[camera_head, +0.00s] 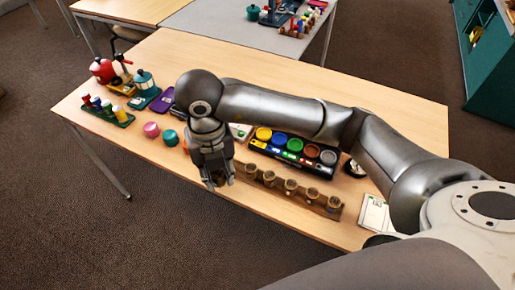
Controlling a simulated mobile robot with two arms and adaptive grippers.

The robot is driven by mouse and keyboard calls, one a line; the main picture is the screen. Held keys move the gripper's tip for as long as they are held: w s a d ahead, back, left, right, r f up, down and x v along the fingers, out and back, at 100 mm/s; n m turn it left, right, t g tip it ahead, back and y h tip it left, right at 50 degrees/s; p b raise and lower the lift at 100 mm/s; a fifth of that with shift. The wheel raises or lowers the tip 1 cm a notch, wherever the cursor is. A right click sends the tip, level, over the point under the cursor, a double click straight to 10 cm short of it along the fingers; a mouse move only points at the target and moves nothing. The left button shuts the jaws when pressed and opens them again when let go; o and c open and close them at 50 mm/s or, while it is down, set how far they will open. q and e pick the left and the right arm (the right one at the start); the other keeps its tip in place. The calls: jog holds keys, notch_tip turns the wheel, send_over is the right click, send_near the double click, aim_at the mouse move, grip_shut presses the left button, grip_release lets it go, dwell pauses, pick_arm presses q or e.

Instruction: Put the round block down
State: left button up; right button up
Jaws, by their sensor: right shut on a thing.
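My right gripper (217,182) points down over the near edge of the table, at the left end of a brown wooden rack (268,180). It is shut on the round block, which its fingers and the arm mostly hide; I cannot tell the block's colour or whether it touches anything below. A pink round piece (151,129) and a teal round piece (170,137) stand on the table to the left of the gripper. My left gripper is not in view.
A black tray of coloured round pieces (318,169) lies behind the rack. A green peg board (125,122), a teal lantern (146,82) and a red object (103,70) stand at the left. A white card (375,214) lies at the right. The table's back is bare.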

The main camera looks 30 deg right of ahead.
jog(key=w+d+f, duration=0.2)
jog(key=w, duration=0.1)
jog(key=w+d+f, duration=0.2)
jog(key=w+f, duration=0.1)
jog(key=w+d+f, duration=0.2)
jog(key=w, duration=0.1)
jog(key=shift+w+f, duration=0.1)
jog(key=shift+f, duration=0.3)
jog(key=shift+w+d+f, duration=0.25)
jog(key=shift+w+f, duration=0.05)
jog(key=shift+f, duration=0.1)
notch_tip(320, 180, down, 3)
jog(key=shift+w+d+f+p, duration=0.1)
jog(key=shift+w+p, duration=0.05)
jog(key=shift+p, duration=0.2)
jog(key=shift+f, duration=0.2)
jog(key=shift+f, duration=0.1)
